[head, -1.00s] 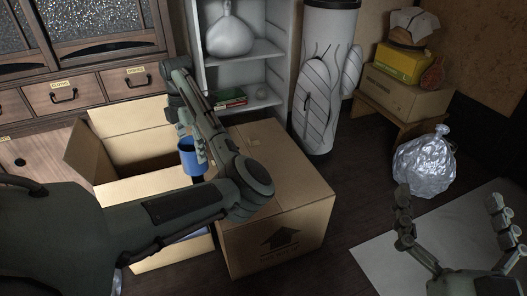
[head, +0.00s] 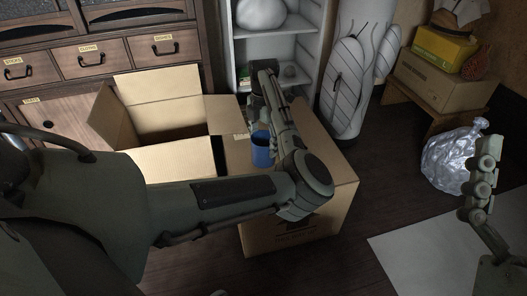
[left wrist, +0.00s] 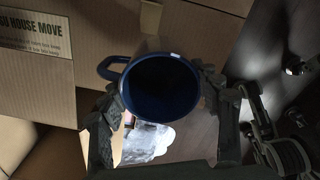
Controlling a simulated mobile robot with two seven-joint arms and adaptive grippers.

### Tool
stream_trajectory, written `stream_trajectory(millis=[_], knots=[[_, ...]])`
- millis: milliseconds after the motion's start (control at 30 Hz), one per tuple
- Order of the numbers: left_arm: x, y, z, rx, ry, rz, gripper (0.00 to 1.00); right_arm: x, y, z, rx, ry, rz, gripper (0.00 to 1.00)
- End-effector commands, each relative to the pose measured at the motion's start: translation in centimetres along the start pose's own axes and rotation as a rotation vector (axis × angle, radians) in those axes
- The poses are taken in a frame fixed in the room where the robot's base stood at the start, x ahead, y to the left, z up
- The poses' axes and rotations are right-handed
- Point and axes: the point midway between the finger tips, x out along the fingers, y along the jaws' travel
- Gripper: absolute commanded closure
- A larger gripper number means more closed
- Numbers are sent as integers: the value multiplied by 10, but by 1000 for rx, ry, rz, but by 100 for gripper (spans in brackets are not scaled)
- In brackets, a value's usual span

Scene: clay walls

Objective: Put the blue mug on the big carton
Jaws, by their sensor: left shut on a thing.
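The blue mug (head: 262,155) is held upright over the left part of the closed carton with the arrow print (head: 335,178), which I take as the big carton. My left gripper (head: 262,136) is shut on the mug, and my own forearm partly hides it. In the left wrist view the mug (left wrist: 160,88) shows its dark open mouth and its handle at left, with a finger on each side. I cannot tell the exact gap between mug and carton top. My right gripper (head: 482,178) is at the right edge; only one finger shows clearly.
An open carton (head: 165,165) stands left of the closed one, flaps up. A silver bag (head: 452,158) lies on the floor at right. The closed carton's right top is clear.

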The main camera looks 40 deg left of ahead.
Motion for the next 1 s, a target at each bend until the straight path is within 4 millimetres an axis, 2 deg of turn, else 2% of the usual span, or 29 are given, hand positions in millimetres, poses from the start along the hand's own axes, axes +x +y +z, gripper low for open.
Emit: stream_trajectory(millis=[33,100,200,500,833,867,1000], knots=[[12,0,-1,-1,2,-1,77,-2,1,-2,-2,31,1,0],[22,0,-1,0,3,-1,77,-3,2,-8,-5,74,1,0],[29,1,-1,-1,1,0,77,-4,2,-15,-7,111,1,0],[30,1,-1,-1,1,0,77,-3,2,-17,-7,116,1,0],[40,1,-1,0,1,0,77,-2,2,-15,-7,103,1,0],[40,0,-1,0,1,-1,33,-2,2,-14,-7,102,1,0],[40,0,-1,0,1,-1,16,-2,2,-14,-7,102,1,0]])
